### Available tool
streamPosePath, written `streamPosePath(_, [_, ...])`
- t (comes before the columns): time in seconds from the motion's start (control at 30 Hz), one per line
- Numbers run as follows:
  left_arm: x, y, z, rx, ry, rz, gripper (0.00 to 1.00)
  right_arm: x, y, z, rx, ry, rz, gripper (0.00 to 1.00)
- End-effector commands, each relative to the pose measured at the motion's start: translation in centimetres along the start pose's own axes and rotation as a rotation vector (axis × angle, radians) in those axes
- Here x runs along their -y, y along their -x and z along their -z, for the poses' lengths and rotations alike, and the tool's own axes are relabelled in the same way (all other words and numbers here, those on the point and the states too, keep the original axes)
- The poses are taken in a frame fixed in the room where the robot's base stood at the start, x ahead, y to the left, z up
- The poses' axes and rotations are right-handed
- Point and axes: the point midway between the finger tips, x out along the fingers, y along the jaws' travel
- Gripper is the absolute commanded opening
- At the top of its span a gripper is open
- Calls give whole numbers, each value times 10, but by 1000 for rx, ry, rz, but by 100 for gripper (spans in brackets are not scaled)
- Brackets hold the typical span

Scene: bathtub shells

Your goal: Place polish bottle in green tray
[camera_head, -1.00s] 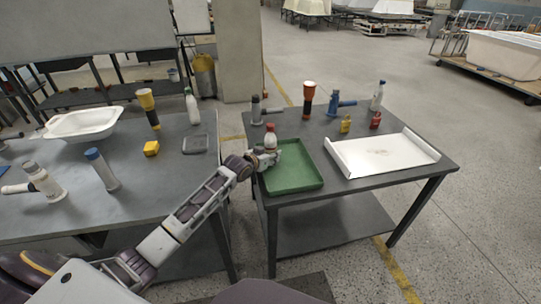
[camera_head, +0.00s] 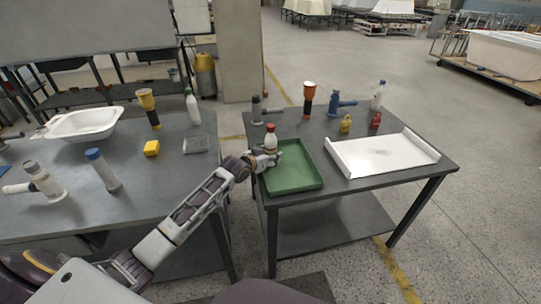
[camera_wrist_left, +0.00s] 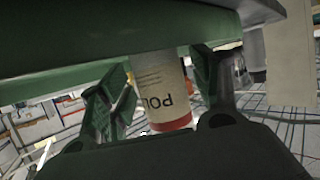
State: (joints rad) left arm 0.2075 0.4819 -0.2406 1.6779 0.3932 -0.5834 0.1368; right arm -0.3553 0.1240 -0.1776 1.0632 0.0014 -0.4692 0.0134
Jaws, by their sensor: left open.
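The polish bottle (camera_head: 270,143), pale with a red cap, stands upright at the back left corner of the green tray (camera_head: 301,184). My left gripper (camera_head: 268,158) is open at the tray's left side, close in front of the bottle. In the left wrist view, which is upside down, the bottle (camera_wrist_left: 160,85) appears between the two spread fingers of the gripper (camera_wrist_left: 163,92). The tray's green wall (camera_wrist_left: 110,55) hides the bottle's base there. I cannot tell whether a finger touches the bottle. My right gripper is not in view.
A white tray (camera_head: 385,155) lies right of the green tray. The green tray's middle is bare.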

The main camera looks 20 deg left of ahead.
Motion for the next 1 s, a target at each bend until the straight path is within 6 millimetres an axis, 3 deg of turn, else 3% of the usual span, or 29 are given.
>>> streamPosePath(0.23, [0, 23, 0, 1, -2, 0, 63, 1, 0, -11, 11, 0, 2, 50])
streamPosePath(0.6, [0, 54, 1, 0, -2, 0, 63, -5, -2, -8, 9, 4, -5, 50])
streamPosePath(1.0, [0, 62, 1, -1, -1, 0, 63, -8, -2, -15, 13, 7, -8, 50])
